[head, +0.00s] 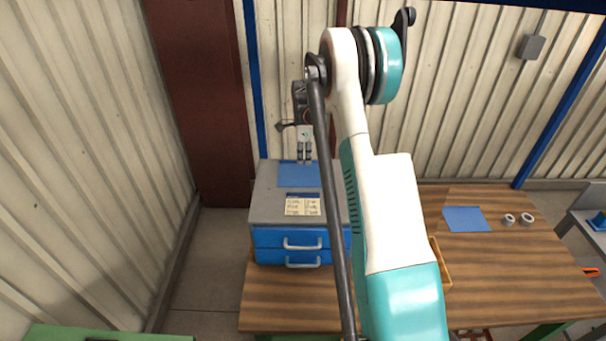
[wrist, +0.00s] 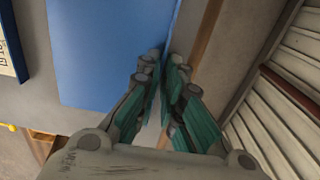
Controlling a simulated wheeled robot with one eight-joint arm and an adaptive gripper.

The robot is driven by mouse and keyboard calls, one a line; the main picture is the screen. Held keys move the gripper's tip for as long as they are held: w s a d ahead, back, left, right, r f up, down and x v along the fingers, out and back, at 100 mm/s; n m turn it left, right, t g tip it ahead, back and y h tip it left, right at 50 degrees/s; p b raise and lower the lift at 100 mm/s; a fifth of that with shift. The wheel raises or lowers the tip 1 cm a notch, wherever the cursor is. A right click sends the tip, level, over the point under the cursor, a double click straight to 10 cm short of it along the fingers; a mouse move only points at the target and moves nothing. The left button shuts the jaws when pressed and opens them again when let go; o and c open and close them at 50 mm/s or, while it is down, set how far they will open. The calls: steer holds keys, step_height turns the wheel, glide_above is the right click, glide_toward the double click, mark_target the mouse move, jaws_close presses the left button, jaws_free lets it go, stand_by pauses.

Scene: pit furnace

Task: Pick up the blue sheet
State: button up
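A flat blue sheet (head: 298,174) lies on the grey top of a blue drawer cabinet (head: 268,210), near its back edge. It also fills the upper middle of the wrist view (wrist: 110,50), with a paler strip along its right edge. My gripper (head: 304,161) points down at the sheet's back edge. In the wrist view, the fingertips (wrist: 168,62) are close together at the sheet's right edge. I cannot tell whether they pinch it or stand slightly apart. The sheet's edge between the fingers is partly hidden. Another blue sheet (head: 466,219) lies on the wooden table.
A printed card (head: 302,205) lies in front of the sheet on the cabinet. The wooden table (head: 520,270) extends right, with two small rings (head: 518,220) on it. A corrugated wall (head: 285,60) stands close behind the cabinet. My arm hides the table's middle.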

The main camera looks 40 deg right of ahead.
jaws_close()
steer(key=shift+r, duration=0.15)
